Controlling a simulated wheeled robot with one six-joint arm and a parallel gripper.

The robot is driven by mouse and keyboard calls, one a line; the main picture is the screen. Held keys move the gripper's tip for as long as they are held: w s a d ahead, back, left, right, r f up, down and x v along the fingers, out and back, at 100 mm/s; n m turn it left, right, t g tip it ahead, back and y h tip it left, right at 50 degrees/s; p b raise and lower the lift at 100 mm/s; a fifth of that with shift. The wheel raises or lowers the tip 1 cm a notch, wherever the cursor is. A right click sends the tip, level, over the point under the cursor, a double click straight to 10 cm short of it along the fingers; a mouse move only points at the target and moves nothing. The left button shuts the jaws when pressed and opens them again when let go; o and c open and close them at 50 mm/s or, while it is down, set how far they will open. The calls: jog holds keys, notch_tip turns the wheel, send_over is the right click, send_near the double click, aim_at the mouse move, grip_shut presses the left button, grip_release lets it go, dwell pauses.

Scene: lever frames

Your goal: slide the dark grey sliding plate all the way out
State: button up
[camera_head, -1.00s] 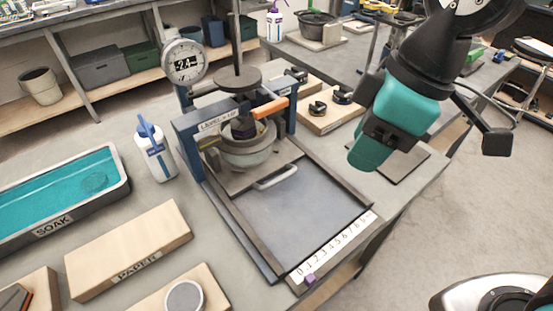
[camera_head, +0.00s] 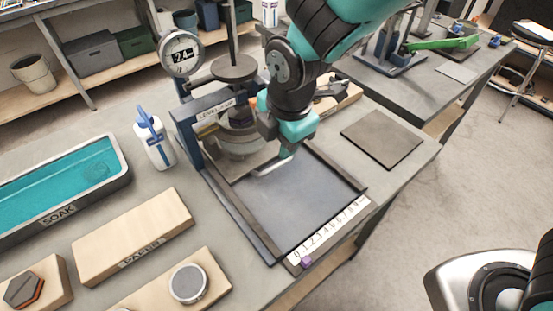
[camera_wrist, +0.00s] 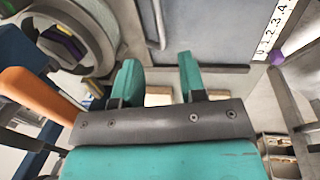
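The dark grey plate (camera_head: 310,198) lies flat between two dark rails in the press frame. A pale bar handle (camera_head: 271,166) stands at its far end, in front of the pot (camera_head: 238,138). My gripper (camera_head: 288,153) is over that far end, close to the right end of the handle. In the wrist view, my gripper (camera_wrist: 160,78) is open, with two teal fingers apart and nothing between them. The handle (camera_wrist: 155,25) shows ahead of the fingertips, not between them. Contact cannot be told. My wrist hides part of the frame's right side.
A numbered white scale (camera_head: 330,232) with a purple marker (camera_head: 306,262) lies along the near edge. A blue post (camera_head: 187,138) and bottle (camera_head: 154,140) stand at left. An orange bar (camera_wrist: 38,92) is close to my gripper.

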aim_at(275, 165)
jog(key=f, duration=0.5)
jog(key=w+f, duration=0.1)
jog(key=f, duration=0.1)
jog(key=shift+w+a+f, duration=0.1)
jog(key=shift+a+f, duration=0.3)
grip_shut()
